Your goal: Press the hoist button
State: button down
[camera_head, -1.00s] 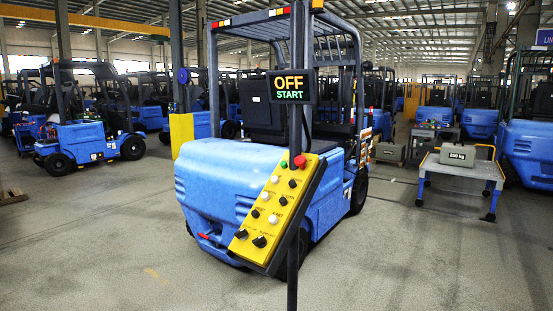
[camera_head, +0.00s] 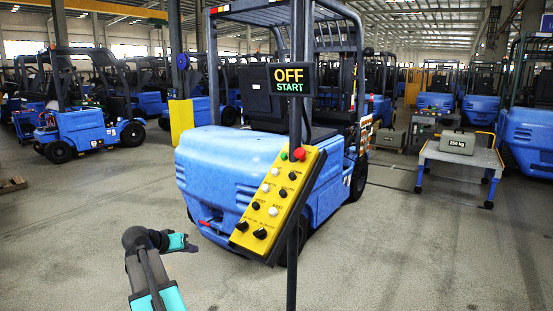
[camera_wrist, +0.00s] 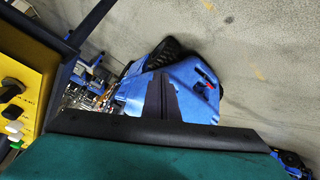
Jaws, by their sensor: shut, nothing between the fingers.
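A yellow control panel (camera_head: 268,203) hangs tilted on a dark post in front of a blue forklift. It carries a red button (camera_head: 299,154), a small green one (camera_head: 284,156), several white and black buttons, and two black knobs at its lower end. The labels are too small to read, so I cannot tell which is the hoist button. A display (camera_head: 290,80) above reads OFF and START. My gripper (camera_head: 192,243) is shut and empty, left of the panel's lower end and apart from it. Part of the panel (camera_wrist: 30,68) shows at the left of the wrist view.
The blue forklift (camera_head: 230,165) stands behind the panel. A grey 250 kg weight (camera_head: 457,142) rests on a wheeled cart (camera_head: 462,158) at the right. More forklifts line the back. The concrete floor at front left and right is open.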

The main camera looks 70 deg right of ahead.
jog(key=s+d+r+m+g+h, duration=0.1)
jog(key=s+d+r, duration=0.3)
jog(key=r, duration=0.8)
jog(key=s+d+r+m+g+h+p, duration=0.1)
jog(key=s+d+r+m, duration=0.3)
jog(key=s+r, duration=0.4)
jog(key=s+d+r+m+g+h+p, duration=0.1)
jog(key=s+r, duration=0.6)
jog(key=r, duration=0.9)
jog(key=d+m+g+h, duration=0.1)
jog(key=d+m, duration=0.1)
jog(key=shift+d+r, duration=0.2)
jog(key=shift+d, duration=0.2)
jog(key=shift+s+d, duration=0.1)
jog(key=p, duration=0.4)
send_near(282, 156)
jog(key=d, duration=0.1)
jog(key=s+d+r, duration=0.1)
jog(key=d, duration=0.1)
jog(key=d+r, duration=0.1)
jog(key=d, duration=0.1)
jog(key=shift+s+r, duration=0.2)
jog(key=shift+s, duration=0.15)
jog(key=shift+s+d+f+p, duration=0.1)
jog(key=shift+d+f+p, duration=0.2)
jog(key=shift+f, duration=0.35)
jog(key=shift+s+d+f+p, duration=0.15)
jog(key=shift+d+f, duration=0.25)
jog(key=shift+f, duration=0.3)
jog(key=shift+f, duration=0.1)
